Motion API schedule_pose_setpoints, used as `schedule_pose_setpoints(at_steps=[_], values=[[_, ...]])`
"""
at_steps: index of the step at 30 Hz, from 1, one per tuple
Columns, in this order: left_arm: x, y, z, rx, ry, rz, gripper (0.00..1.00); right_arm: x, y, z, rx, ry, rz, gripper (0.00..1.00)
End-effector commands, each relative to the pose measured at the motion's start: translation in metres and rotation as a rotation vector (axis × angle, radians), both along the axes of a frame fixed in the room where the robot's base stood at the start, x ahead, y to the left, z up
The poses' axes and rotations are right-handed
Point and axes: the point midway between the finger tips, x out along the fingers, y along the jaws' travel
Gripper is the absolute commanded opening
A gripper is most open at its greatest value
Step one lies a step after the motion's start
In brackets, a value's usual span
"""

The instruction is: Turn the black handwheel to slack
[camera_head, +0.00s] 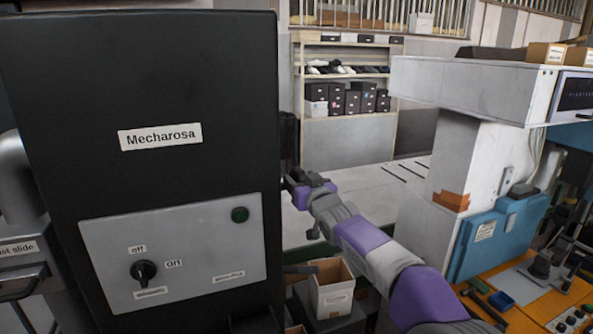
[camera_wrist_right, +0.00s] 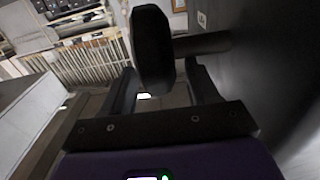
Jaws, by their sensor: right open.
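The black handwheel (camera_wrist_right: 152,50) shows nearly edge-on in the right wrist view, on a dark shaft coming from the black cabinet side at right. In the head view it appears as a dark shape (camera_head: 289,138) at the cabinet's right edge, mostly hidden. My right gripper (camera_head: 298,180) is just below it there. In the right wrist view my right gripper (camera_wrist_right: 160,76) is open, with the wheel's lower rim between or just beyond its fingertips. I cannot tell whether they touch. No slack mark is readable. My left gripper is not in view.
The black Mecharosa cabinet (camera_head: 140,60) fills the left, with a grey panel (camera_head: 190,255) carrying an on/off knob (camera_head: 143,271). A white machine (camera_head: 465,90) stands at right. Shelves (camera_head: 345,75) stand behind.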

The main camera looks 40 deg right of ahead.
Motion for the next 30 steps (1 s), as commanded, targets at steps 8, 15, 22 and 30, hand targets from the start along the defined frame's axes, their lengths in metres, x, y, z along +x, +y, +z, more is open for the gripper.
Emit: schedule_pose_setpoints(at_steps=[8, 15, 22, 30], values=[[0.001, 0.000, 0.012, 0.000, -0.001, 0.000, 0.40, 0.022, -0.007, 0.000, -0.001, 0.001, 0.001, 0.60], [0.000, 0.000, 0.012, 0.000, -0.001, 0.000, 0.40, 0.023, -0.007, -0.001, 0.000, 0.000, 0.001, 0.60], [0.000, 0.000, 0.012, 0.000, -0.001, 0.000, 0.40, 0.023, -0.007, -0.001, 0.000, 0.001, 0.001, 0.30], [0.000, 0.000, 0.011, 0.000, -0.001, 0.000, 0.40, 0.023, -0.007, -0.001, 0.000, -0.002, 0.001, 0.08]])
